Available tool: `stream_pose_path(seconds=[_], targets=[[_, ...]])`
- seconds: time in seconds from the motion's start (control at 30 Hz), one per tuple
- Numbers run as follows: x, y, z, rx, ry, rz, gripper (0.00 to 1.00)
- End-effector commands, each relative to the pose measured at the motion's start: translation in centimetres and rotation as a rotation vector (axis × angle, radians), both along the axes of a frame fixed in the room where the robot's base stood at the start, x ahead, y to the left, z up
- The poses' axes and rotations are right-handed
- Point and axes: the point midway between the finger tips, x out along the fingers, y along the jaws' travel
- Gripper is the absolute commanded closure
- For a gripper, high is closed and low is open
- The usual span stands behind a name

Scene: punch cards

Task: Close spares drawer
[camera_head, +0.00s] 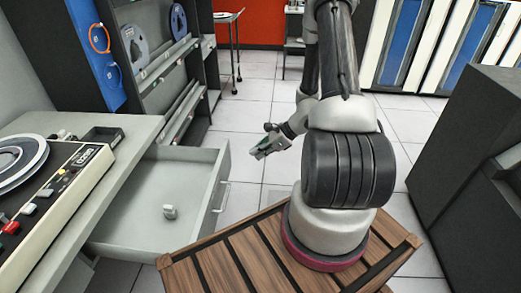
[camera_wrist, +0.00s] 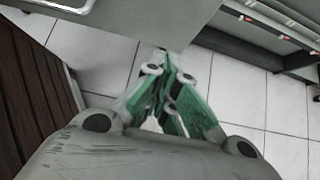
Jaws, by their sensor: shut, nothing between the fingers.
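The spares drawer (camera_head: 135,237) is a pale grey drawer pulled out from under the desk at the left. A small light grey piece (camera_head: 170,211) lies on its floor. A thin bar handle (camera_head: 222,196) is on its outer front face. My gripper (camera_head: 257,153) is shut and empty, to the right of the drawer's far front corner and apart from it in the head view. In the wrist view my green-padded fingers (camera_wrist: 170,85) are together, just below the grey drawer panel (camera_wrist: 150,18). Part of the handle (camera_wrist: 52,5) shows at the top left there.
A tape deck (camera_head: 50,195) sits on the desk (camera_head: 115,150) above the drawer. A dark rack with reels (camera_head: 137,45) stands behind. A dark cabinet (camera_head: 470,160) is at the right. Tiled floor (camera_head: 243,110) is clear between the drawer and my arm.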

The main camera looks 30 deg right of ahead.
Motion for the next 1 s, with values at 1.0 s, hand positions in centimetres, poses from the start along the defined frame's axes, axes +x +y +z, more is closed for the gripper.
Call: stream_pose_path(seconds=[1.0], targets=[[4.7,6.5,-4.0,0.0,-0.001,0.002,1.0]])
